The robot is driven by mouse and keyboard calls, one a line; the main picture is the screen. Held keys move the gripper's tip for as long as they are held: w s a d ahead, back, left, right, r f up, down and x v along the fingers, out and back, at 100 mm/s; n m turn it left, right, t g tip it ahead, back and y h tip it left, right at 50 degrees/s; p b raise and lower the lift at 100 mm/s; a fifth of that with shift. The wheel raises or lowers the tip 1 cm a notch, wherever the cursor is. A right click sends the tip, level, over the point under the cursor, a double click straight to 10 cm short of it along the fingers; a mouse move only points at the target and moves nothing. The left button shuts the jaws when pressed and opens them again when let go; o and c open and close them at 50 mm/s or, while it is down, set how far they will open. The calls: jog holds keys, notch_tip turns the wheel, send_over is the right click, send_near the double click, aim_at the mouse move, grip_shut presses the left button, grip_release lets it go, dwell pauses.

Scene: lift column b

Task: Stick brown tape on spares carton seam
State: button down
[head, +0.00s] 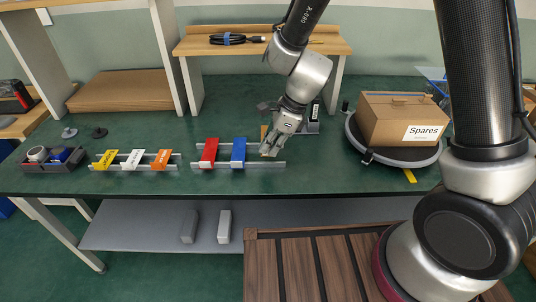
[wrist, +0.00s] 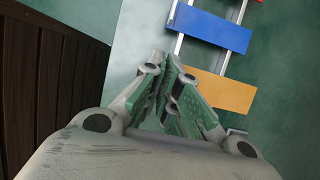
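The brown tape strip (wrist: 220,92) lies across the metal rails beside the blue strip. In the head view my arm hides most of it. My gripper (head: 270,151) is low over the front of this rack; in the wrist view its fingers (wrist: 166,66) point at the strip's left end and overlap it. The fingertips look close together, but I cannot tell whether they pinch the strip. The spares carton (head: 401,119), a closed brown box with a white "Spares" label, sits on a round dark turntable (head: 384,156) at the right. Its top seam is only partly clear.
The red strip (head: 208,150) and blue strip (head: 238,150) share the rack. A second rack holds yellow, white and orange (head: 160,159) strips.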

jog(key=shift+r, duration=1.5)
jog(key=shift+r, duration=0.1)
